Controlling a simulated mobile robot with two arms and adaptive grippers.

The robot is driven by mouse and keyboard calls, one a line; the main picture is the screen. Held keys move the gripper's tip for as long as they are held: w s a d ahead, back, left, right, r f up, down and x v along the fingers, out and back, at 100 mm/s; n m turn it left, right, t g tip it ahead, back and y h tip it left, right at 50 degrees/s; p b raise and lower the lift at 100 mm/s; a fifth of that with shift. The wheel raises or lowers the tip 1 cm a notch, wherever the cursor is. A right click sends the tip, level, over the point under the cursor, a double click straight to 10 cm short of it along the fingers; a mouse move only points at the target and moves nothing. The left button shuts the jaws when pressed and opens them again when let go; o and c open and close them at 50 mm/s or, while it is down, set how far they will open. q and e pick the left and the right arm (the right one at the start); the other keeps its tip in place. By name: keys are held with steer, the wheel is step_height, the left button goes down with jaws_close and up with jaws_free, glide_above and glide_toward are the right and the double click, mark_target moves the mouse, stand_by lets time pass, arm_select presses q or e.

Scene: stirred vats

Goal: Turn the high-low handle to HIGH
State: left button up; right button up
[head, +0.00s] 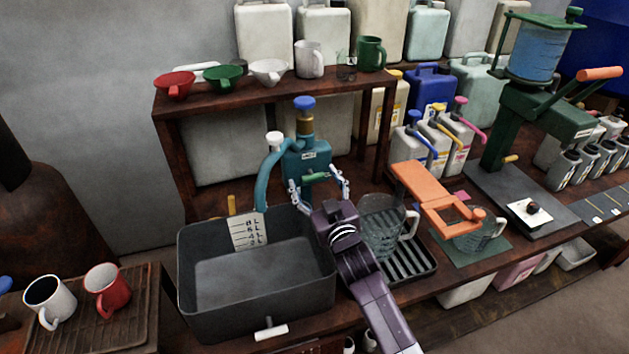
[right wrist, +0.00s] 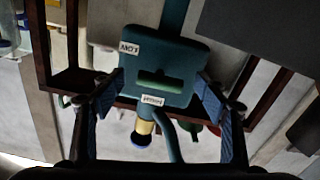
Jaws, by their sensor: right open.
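The high-low handle is a short green bar (head: 314,177) on the front of a teal tap body (head: 306,158). It also shows in the right wrist view, as a green bar (right wrist: 160,84) lying level across the teal box (right wrist: 172,58). In that upside-down view a LOW label (right wrist: 129,48) sits at the box's upper left and a HIGH label (right wrist: 152,100) below the bar. My right gripper (head: 318,185) is open in front of the handle, its fingers (right wrist: 158,92) apart on either side of it. No contact with the bar shows. My left gripper is not in view.
A dark basin (head: 205,310) with a measuring scale stands below left of the tap. A glass jug (head: 381,226) stands on a drip grate (head: 412,262) right of my arm. A wooden shelf (head: 228,98) with cups and funnels is behind. An orange-handled press (head: 425,192) stands farther right.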

steer(key=shift+c, duration=0.5)
steer(key=c, duration=1)
steer(key=shift+o, duration=0.2)
steer(key=shift+n, duration=0.4)
steer(key=n, duration=0.3)
steer(key=shift+n+p, duration=0.3)
steer(key=shift+p, duration=0.05)
steer(key=n, duration=0.4)
steer(key=shift+r+n, duration=0.1)
steer(key=shift+n, duration=0.2)
steer(key=n, duration=0.4)
steer(key=shift+n+p, duration=0.35)
steer(key=shift+n, duration=2.15)
